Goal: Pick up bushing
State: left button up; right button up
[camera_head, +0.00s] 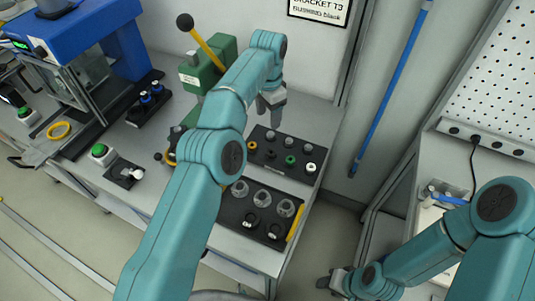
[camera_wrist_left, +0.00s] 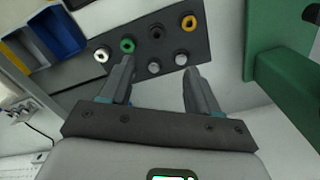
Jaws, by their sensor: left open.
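Bushings stand in a row on a dark tray (camera_head: 257,163): orange (camera_head: 252,145), black (camera_head: 270,154), green (camera_head: 291,160) and white (camera_head: 310,167). In the left wrist view the black bushing (camera_wrist_left: 155,32) sits between the green one (camera_wrist_left: 127,45) and the yellow-orange one (camera_wrist_left: 188,21). My left gripper (camera_head: 272,103) is above the tray's far side. In the wrist view its fingers (camera_wrist_left: 158,80) are apart with nothing between them; two grey pegs (camera_wrist_left: 153,68) show beyond the gap. My right gripper (camera_head: 334,281) is low at the bottom, small and dark; its jaws are unclear.
A green lever press (camera_head: 222,50) stands left of the gripper. A second tray (camera_head: 232,208) with clear-topped round parts lies nearer. A wall sign (camera_head: 319,10) reads "BUSHING black". A blue machine (camera_head: 90,30) stands at far left.

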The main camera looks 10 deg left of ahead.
pick_arm(q)
jog(key=b, duration=0.5)
send_over(271, 152)
notch_tip(271, 152, down, 5)
notch_tip(271, 152, down, 5)
jog(key=shift+s+d+r, duration=0.1)
jog(key=shift+s+r, duration=0.05)
jog(key=shift+r, duration=0.05)
jog(key=shift+s+f, duration=0.1)
jog(key=shift+f, duration=0.25)
jog(key=f, duration=0.2)
jog(key=f+p, duration=0.1)
jog(key=f, duration=0.2)
jog(key=shift+w+f+p, duration=0.2)
jog(key=shift+f+p, duration=0.1)
jog(key=shift+a+f, duration=0.15)
jog(key=shift+a, duration=0.05)
jog(key=c, duration=1.1)
